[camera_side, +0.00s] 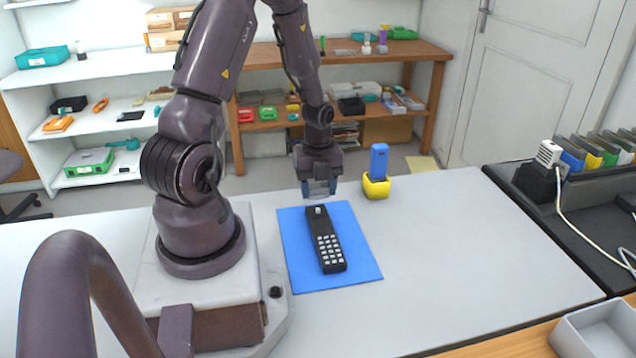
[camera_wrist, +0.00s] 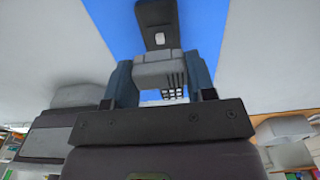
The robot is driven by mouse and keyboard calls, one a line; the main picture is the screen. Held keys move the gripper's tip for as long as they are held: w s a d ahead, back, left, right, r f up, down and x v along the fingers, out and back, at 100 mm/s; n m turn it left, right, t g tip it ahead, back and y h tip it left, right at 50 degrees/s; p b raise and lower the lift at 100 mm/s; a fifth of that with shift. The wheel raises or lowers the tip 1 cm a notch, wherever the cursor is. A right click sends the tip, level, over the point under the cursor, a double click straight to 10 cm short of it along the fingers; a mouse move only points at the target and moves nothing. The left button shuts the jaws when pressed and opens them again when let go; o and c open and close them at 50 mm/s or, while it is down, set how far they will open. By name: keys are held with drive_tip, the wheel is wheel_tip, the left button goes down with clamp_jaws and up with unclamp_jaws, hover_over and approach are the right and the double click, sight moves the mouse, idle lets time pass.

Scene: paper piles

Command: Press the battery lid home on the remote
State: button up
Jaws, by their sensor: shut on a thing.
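A dark remote (camera_side: 325,238) with several pale keys lies on a blue mat (camera_side: 358,262), and it also shows in the wrist view (camera_wrist: 157,14). A small whitish part (camera_side: 317,210) sits near its far end. My gripper (camera_side: 319,190) is above the far end of the remote, apart from it in the side view. In the wrist view its two blue-grey fingers are shut on a light grey piece (camera_wrist: 158,68), perhaps the battery lid; I cannot be sure. The piece hides part of the remote there.
A blue upright object (camera_side: 379,158) stands in a yellow holder (camera_side: 377,187) behind the mat to the right. A black rack (camera_side: 570,215) with folders and a white cabled device is at the right. A grey tray (camera_side: 597,332) is at front right. The grey table between is clear.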

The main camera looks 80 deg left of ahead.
drive_tip(key=shift+f, duration=2.1)
drive_tip(key=shift+f, duration=0.1)
drive_tip(key=o, duration=1.4)
drive_tip(key=shift+c, duration=0.2)
drive_tip(key=shift+r, duration=5)
wheel_tip(320, 180, up, 10)
hover_over(318, 208)
